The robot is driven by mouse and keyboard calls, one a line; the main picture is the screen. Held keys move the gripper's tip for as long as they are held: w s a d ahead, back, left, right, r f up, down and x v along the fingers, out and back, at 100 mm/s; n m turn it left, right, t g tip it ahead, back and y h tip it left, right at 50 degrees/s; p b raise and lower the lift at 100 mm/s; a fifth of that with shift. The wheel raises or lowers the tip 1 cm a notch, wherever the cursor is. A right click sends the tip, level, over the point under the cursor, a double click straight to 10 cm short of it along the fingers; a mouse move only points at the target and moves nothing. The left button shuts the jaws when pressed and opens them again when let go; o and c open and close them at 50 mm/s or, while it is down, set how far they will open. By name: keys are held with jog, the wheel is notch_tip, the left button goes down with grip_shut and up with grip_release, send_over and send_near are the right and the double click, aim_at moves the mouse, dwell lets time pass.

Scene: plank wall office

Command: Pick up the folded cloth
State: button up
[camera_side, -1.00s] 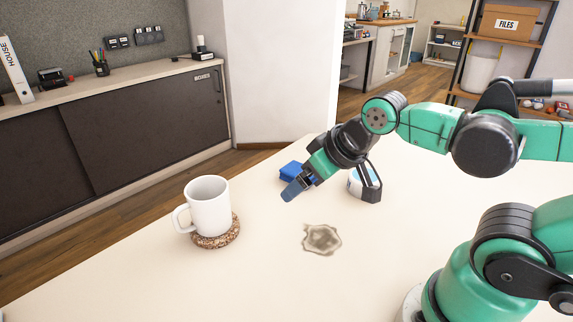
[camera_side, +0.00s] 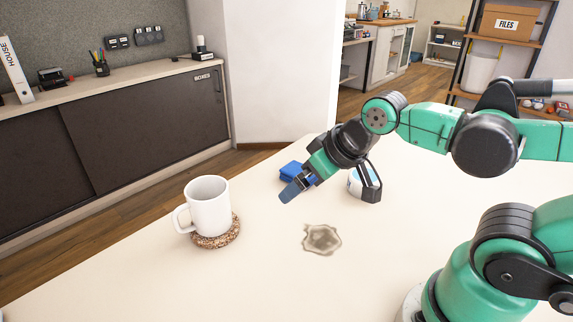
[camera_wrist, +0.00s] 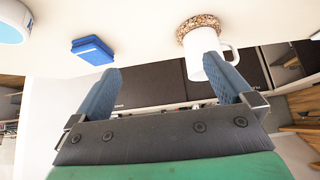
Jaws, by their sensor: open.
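The folded cloth (camera_side: 290,170) is a small blue block lying on the pale table, partly hidden behind my gripper in the side view. In the wrist view the cloth (camera_wrist: 92,50) lies at the upper left, beyond the left fingertip and outside the gap between the fingers. My gripper (camera_side: 291,190) is tilted down above the table, in front of the cloth in the side view. In the wrist view its blue-grey fingers (camera_wrist: 164,66) are wide apart with nothing between them.
A white mug (camera_side: 209,207) stands on a cork coaster (camera_side: 228,236) at the left. A white and blue round object (camera_side: 355,184) is partly hidden behind my gripper. The table front is clear.

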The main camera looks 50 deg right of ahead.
jog(key=g, duration=0.7)
send_over(299, 170)
jog(key=shift+n, duration=0.3)
notch_tip(299, 170, down, 8)
jog(key=shift+r, duration=0.15)
jog(key=shift+d+f, duration=0.1)
jog(key=shift+f, duration=2.85)
jog(key=c, duration=1)
jog(key=shift+c, duration=0.2)
jog(key=shift+r, duration=0.1)
notch_tip(299, 170, up, 20)
